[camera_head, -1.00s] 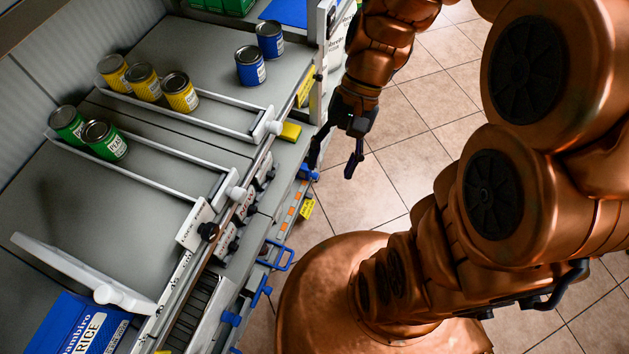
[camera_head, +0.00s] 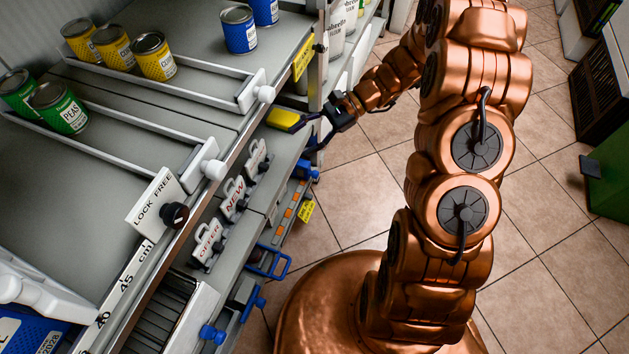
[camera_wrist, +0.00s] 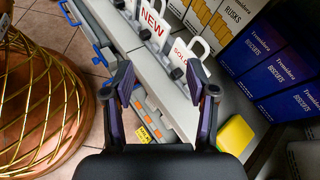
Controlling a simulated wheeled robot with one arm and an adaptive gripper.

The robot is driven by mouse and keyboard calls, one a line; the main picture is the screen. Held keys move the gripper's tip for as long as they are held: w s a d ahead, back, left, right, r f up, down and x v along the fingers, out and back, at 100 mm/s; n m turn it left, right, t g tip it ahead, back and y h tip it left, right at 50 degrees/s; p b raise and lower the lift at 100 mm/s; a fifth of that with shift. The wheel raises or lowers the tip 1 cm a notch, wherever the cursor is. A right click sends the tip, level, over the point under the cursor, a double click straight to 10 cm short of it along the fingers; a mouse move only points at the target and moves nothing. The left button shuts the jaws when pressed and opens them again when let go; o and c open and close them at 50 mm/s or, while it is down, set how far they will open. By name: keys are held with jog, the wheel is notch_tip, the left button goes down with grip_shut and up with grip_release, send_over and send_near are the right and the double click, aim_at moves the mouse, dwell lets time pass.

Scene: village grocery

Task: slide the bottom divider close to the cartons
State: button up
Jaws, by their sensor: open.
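Three white dividers lie across the grey upper shelf in the head view. The bottom divider (camera_head: 40,292) is at the lower left, partly cut off by the frame edge. The blue carton (camera_head: 28,334) is just below it in the picture, also cut off; a narrow gap seems to separate them. The middle divider (camera_head: 150,131) is by the green cans, and the top divider (camera_head: 190,82) by the yellow cans. My gripper (camera_head: 313,131) is open and empty at the lower shelf's front edge, far right of the bottom divider. Its spread fingers show in the wrist view (camera_wrist: 166,90).
A yellow block (camera_head: 283,119) lies beside my gripper on the lower shelf. Sign holders (camera_head: 233,198) stand along that shelf. A LOCK FREE plate (camera_head: 155,203) with a black knob sits on the upper rail. Blue biscuit cartons (camera_wrist: 272,75) stand deeper on the lower shelf.

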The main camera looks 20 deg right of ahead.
jog(key=w+d+f+m+t+y+b, duration=0.1)
jog(key=w+d+f+m+t+b, duration=0.15)
jog(key=f, duration=0.55)
jog(key=w+d+f+m+t+y+b, duration=0.1)
jog(key=w+d+f+m+t+b, duration=0.2)
jog(key=f, duration=0.4)
jog(key=w+d+f+m+t+y+b, duration=0.1)
jog(key=w+f+m+b, duration=0.2)
jog(key=f, duration=0.5)
jog(key=m+t+h+b, duration=0.1)
jog(key=m+t+b, duration=0.5)
jog(key=b, duration=0.2)
send_near(314, 175)
jog(key=w+a+f, duration=0.2)
jog(key=shift+w+r+b+x, duration=0.15)
jog(key=shift+b+x, duration=0.65)
jog(key=shift+x, duration=1.05)
jog(key=shift+w+r+b+x, duration=0.15)
jog(key=shift+b+x, duration=0.65)
jog(key=shift+x, duration=1.05)
jog(key=shift+s+d, duration=0.1)
grip_shut()
